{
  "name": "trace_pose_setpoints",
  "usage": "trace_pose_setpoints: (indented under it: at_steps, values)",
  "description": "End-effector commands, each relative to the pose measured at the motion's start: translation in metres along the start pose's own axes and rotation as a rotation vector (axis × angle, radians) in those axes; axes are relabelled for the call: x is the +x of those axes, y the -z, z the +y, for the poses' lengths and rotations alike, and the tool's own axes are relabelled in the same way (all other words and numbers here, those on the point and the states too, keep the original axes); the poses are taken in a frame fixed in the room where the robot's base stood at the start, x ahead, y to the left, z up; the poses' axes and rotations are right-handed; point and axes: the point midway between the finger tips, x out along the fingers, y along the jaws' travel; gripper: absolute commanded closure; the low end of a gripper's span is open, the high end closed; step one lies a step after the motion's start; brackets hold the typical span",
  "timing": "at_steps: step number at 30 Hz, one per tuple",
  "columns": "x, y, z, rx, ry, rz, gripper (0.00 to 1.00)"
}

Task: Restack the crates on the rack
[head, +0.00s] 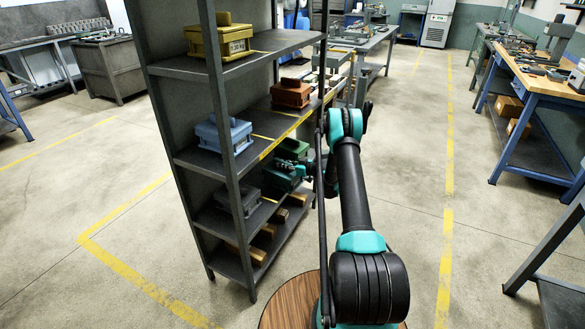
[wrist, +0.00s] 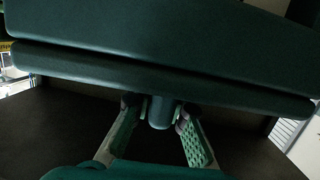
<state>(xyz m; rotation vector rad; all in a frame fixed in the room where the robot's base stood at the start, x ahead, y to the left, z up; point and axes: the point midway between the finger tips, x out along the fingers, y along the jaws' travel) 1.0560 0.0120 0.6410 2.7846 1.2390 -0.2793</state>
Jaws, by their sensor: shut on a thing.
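The green crate (head: 292,147) is on the lower middle shelf of the rack (head: 180,72), at its right part, partly hidden by my gripper (head: 297,165). In the wrist view the crate (wrist: 160,60) fills the upper half, dark green, and my gripper (wrist: 160,122) has its two fingers on either side of a short round knob on it. A yellow crate (head: 222,42) is on the top shelf. Below it are a blue crate (head: 223,137) at left and a red-brown crate (head: 291,94) at right. A grey crate (head: 238,198) is left of the green one.
Wooden blocks (head: 268,230) lie on the bottom shelf. The rack's posts stand close to my arm. A workbench (head: 535,80) is at the right, and the floor aisle between it and my arm is clear.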

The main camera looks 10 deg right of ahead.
Motion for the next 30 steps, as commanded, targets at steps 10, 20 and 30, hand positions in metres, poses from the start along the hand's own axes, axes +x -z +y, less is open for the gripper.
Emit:
trace_pose_setpoints:
  at_steps: [10, 20, 30]
  values:
    - [0.059, 0.007, -0.007, -0.001, 0.002, 0.000, 1.00]
    - [0.084, 0.010, -0.009, 0.000, 0.000, 0.000, 1.00]
    - [0.085, 0.011, -0.009, 0.000, 0.000, 0.000, 1.00]
